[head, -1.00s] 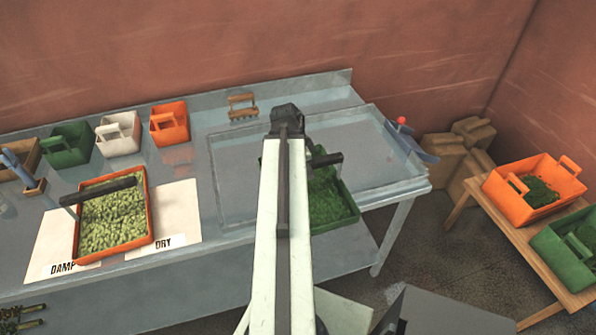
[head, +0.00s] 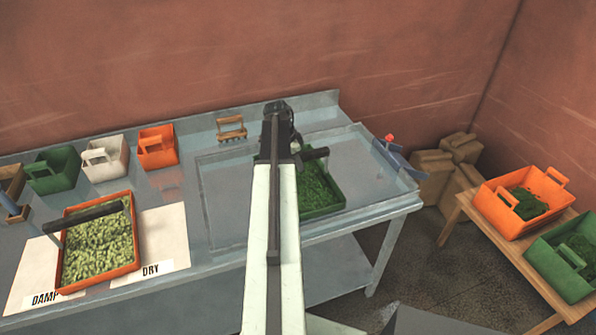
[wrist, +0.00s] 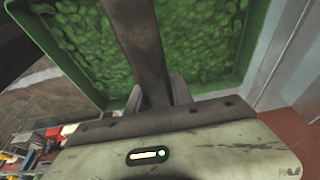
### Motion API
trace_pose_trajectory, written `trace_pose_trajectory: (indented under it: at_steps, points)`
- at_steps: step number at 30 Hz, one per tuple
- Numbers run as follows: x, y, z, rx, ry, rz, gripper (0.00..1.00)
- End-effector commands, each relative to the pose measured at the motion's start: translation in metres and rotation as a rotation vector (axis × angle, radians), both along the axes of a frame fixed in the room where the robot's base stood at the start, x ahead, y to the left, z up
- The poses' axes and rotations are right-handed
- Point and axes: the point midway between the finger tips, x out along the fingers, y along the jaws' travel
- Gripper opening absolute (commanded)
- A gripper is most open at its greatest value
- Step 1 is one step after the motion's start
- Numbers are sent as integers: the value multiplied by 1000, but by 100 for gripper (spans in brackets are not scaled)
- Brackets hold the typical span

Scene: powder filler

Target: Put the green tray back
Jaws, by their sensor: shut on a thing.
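My gripper (wrist: 158,98) is shut on the tray's dark bar handle (wrist: 138,35), which spans the leaves in the wrist view. The tray's green rim (wrist: 238,88) shows there too. In the head view my arm hides the tray's left side and most of the gripper.
An orange tray (head: 136,262) of pale green stuff stands on a white sheet marked DAMP and DRY. Green, white and orange bins (head: 157,150) and a wooden rack (head: 231,128) line the back. A wooden table (head: 456,212) at right holds orange and green containers.

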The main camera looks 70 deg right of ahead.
Motion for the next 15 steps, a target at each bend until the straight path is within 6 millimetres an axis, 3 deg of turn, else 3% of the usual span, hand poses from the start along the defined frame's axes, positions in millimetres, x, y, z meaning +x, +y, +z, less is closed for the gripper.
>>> trace_pose_trajectory:
  at_steps: [7,12,15]
  points:
    - [4,-12,-1,0,0,-1,0]
    - [3,-9,-37,0,0,-1,0]
    - [3,-9,-40,0,0,-1,0]
